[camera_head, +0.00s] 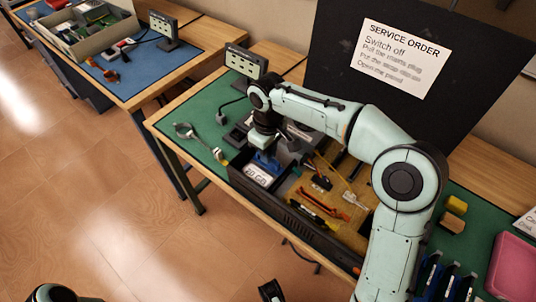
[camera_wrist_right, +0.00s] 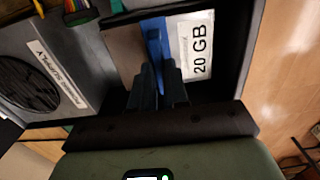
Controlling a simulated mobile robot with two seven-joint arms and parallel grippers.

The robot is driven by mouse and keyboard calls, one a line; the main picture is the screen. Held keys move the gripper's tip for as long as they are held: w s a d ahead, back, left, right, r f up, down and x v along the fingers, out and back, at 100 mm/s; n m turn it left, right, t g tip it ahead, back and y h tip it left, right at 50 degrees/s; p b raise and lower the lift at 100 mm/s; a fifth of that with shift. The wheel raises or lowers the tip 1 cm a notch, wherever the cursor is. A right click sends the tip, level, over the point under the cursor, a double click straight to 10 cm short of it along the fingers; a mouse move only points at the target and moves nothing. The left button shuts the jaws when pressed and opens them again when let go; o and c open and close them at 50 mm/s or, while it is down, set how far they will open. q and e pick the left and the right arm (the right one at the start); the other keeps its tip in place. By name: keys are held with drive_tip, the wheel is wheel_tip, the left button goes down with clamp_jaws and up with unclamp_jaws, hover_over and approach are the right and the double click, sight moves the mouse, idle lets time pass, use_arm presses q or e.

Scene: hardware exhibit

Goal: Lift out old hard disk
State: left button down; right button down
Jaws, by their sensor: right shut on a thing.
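The old hard disk (camera_head: 258,175) has a white "20 GB" label and a blue part. It is at the left end of the open computer case (camera_head: 307,223). My right gripper (camera_head: 266,156) reaches it from above. In the right wrist view, the dark fingers (camera_wrist_right: 158,86) are shut on the blue part of the disk (camera_wrist_right: 196,46). The disk appears to be within the case walls; the fingers hide part of it, and I cannot tell whether it is raised. My left gripper does not show clearly.
A power supply (camera_wrist_right: 45,75) is beside the disk. Cables and small parts lie in the case. A power strip (camera_head: 246,61) stands behind, and a black board with a service order (camera_head: 399,58) rises at the back. Blue holders (camera_head: 440,276) and a pink tray (camera_head: 513,268) are at right.

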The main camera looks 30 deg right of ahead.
wheel_tip(320, 180, up, 19)
drive_tip(key=p, duration=0.5)
drive_tip(key=shift+p, duration=0.3)
